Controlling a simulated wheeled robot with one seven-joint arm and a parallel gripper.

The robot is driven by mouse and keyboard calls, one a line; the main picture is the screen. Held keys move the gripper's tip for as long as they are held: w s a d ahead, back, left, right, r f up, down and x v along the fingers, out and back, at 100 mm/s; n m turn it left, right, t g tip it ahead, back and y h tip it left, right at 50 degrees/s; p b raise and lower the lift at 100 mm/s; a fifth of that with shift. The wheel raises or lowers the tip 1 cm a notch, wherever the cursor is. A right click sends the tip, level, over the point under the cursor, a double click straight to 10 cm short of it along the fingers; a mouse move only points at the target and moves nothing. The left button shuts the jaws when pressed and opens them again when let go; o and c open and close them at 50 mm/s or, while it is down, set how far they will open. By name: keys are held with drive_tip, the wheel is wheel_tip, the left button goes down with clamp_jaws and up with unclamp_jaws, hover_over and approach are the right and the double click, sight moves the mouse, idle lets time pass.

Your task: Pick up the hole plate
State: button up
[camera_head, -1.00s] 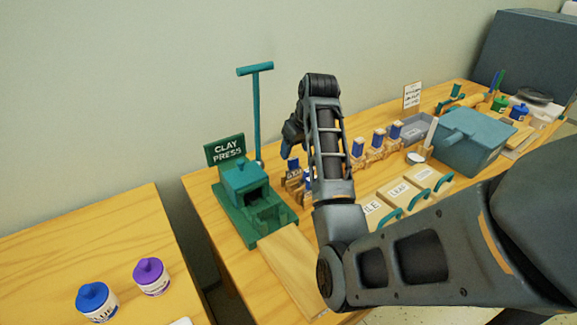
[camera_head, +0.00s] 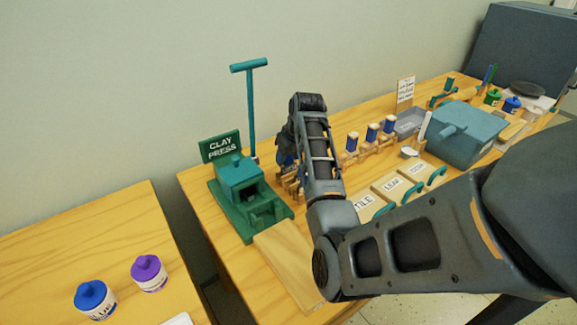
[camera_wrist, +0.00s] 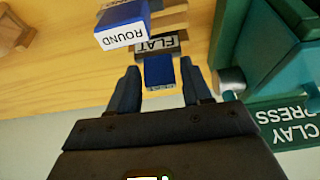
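I cannot read a "hole" label in either view. Blue-handled plates stand in wooden holders along the table; the head view shows several, one at the near end of the visible row (camera_head: 352,141). In the wrist view a blue handle (camera_wrist: 159,71) lies between my finger tips, with a holder label reading FLAT (camera_wrist: 164,43) just beyond it. A blue block labelled ROUND (camera_wrist: 122,30) is beyond, to the left. My gripper (camera_wrist: 160,80) is open, with gaps beside the handle. In the head view my gripper (camera_head: 286,152) is low beside the clay press, partly hidden.
The green clay press (camera_head: 240,190) stands close on the left, and also on the right of the wrist view (camera_wrist: 280,60). A wooden board (camera_head: 288,265) lies in front of it.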

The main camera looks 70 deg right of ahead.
drive_tip(key=c, duration=0.8)
drive_tip(key=shift+r, duration=0.1)
